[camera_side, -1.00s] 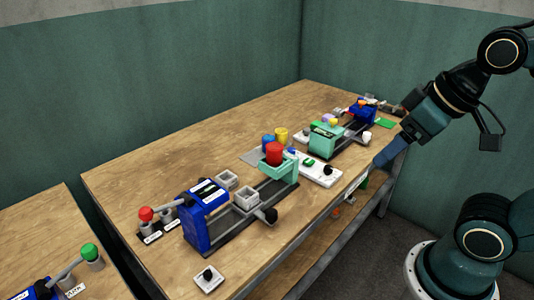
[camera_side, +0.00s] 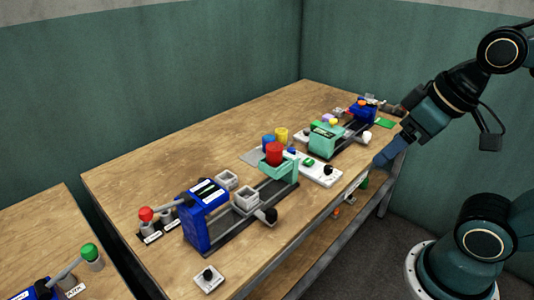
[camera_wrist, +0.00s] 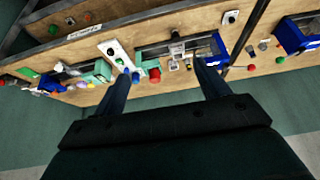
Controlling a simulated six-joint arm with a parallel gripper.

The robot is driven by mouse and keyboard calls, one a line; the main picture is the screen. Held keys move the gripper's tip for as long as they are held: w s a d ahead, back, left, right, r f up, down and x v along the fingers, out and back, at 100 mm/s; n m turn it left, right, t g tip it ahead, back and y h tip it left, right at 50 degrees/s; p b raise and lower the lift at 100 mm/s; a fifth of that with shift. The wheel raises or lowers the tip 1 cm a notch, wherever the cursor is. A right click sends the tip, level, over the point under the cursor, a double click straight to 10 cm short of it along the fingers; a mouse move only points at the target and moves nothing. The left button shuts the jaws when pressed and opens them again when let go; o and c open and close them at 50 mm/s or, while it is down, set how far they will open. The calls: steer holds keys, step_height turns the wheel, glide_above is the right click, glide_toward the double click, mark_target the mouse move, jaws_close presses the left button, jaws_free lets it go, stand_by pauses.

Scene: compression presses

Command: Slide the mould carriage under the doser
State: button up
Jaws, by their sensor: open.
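The mould carriage (camera_side: 246,198) is a light grey open box on a dark rail. A side arm from it ends in a black knob (camera_side: 270,215) facing the table's front edge. The carriage stands between the blue press (camera_side: 205,215) on the left and the doser (camera_side: 275,155), a mint-green frame with a red hopper, on the right. It is not under the hopper. My gripper (camera_side: 381,161) hangs right of the bench's front edge, well away from the carriage. In the wrist view, my gripper (camera_wrist: 161,68) is open with nothing between its fingers.
Another grey box (camera_side: 227,180) stands behind the rail. A red-knobbed lever (camera_side: 147,214) is left of the press. A white control panel (camera_side: 316,168) is right of the doser. A second mint-green and blue station (camera_side: 325,139) stands farther right. The back-left tabletop is bare.

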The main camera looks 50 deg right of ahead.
steer(key=c, duration=0.6)
steer(key=shift+w+r, duration=0.1)
steer(key=shift+w, duration=0.3)
steer(key=c, duration=0.7)
steer(key=w+n, duration=0.1)
steer(key=w, duration=0.1)
steer(key=w+n+g, duration=0.1)
steer(key=w, duration=0.1)
steer(key=w+a+n, duration=0.1)
steer(key=w, duration=0.2)
steer(key=shift+w+f+n+g, duration=0.1)
steer(key=shift+f+n+g, duration=0.1)
steer(key=shift+n+g, duration=0.2)
jaws_close()
steer(key=w+a+f+n+g+h, duration=0.1)
steer(key=w+a+f+n+g, duration=0.1)
steer(key=w+a+f+n, duration=0.3)
steer(key=w+a+f+n+g+h, duration=0.1)
steer(key=w+a+f+n, duration=0.4)
steer(key=w+f, duration=0.8)
step_height(320, 180, down, 2)
steer(key=shift+f+n+g+h, duration=0.2)
steer(key=shift+n+g+h, duration=0.2)
steer(key=shift+n+g, duration=0.3)
